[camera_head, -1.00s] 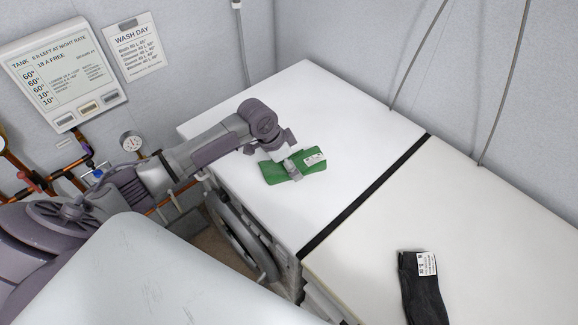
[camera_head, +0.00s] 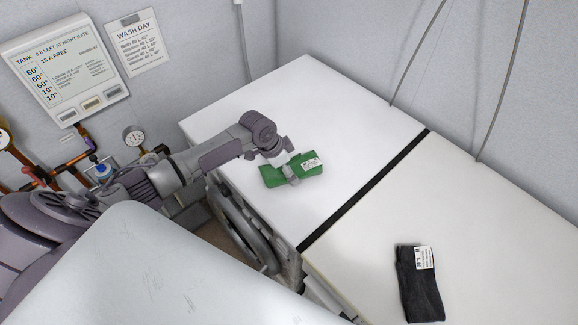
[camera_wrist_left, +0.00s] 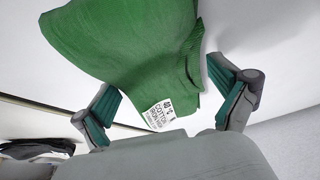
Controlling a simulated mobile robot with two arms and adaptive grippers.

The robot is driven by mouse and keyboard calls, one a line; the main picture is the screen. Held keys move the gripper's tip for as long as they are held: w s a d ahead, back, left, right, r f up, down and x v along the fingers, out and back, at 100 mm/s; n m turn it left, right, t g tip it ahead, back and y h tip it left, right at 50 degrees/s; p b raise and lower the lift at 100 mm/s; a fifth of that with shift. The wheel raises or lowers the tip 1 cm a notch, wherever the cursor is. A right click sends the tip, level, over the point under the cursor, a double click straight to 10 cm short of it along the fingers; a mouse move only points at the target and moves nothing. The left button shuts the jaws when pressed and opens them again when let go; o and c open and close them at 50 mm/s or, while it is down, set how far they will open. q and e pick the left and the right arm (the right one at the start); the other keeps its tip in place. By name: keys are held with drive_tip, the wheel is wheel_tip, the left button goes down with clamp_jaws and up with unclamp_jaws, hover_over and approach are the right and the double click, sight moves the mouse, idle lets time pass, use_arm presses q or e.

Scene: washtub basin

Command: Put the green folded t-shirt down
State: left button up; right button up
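The green folded t-shirt (camera_head: 310,170) is on the white top at the back, with a white label facing up. My left gripper (camera_head: 286,165) is right at it, and one grey finger shows in front of the green cloth. In the left wrist view the t-shirt (camera_wrist_left: 125,50) fills the upper middle, its label near the gripper's palm. There the left gripper (camera_wrist_left: 165,97) has its teal-padded fingers spread wide, with a clear gap between the cloth and the right finger. Whether the left finger touches the cloth is unclear. My right gripper is out of view.
A dark folded garment (camera_head: 420,285) with a white label lies on the nearer white top (camera_head: 370,240). A black gap (camera_head: 365,190) divides the two tops. Gauges and pipes (camera_head: 133,137) are on the left wall. White surface is clear around the t-shirt.

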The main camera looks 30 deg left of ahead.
use_arm(q)
drive_tip(key=shift+r, duration=0.2)
drive_tip(key=b+v, duration=0.2)
drive_tip(key=v, duration=1)
drive_tip(key=shift+b, duration=0.3)
